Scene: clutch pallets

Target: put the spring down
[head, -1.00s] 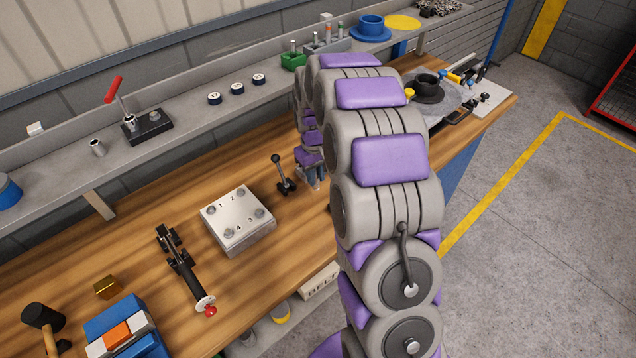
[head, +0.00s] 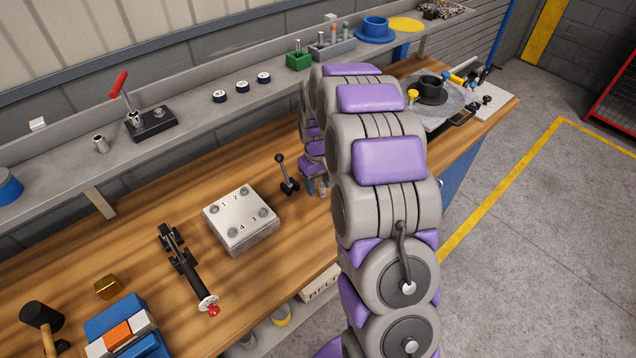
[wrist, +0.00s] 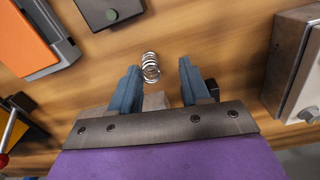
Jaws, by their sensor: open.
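The spring (wrist: 150,67) is a small silver coil. In the wrist view it lies on the wooden bench top, at the gap between the tips of my open gripper (wrist: 158,66). It looks closer to the left finger, with bare wood between it and the right finger. I cannot tell whether it touches the left finger. In the head view my gripper (head: 318,187) shows only in part past my arm, low over the bench, and the spring is hidden there.
The wooden bench (head: 160,215) carries a numbered metal block (head: 240,220), a small black lever (head: 286,174), a red-tipped clamp (head: 187,268) and a brass block (head: 108,287). A grey shelf (head: 185,118) runs behind. In the wrist view a grey block (wrist: 156,101) shows between the fingers.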

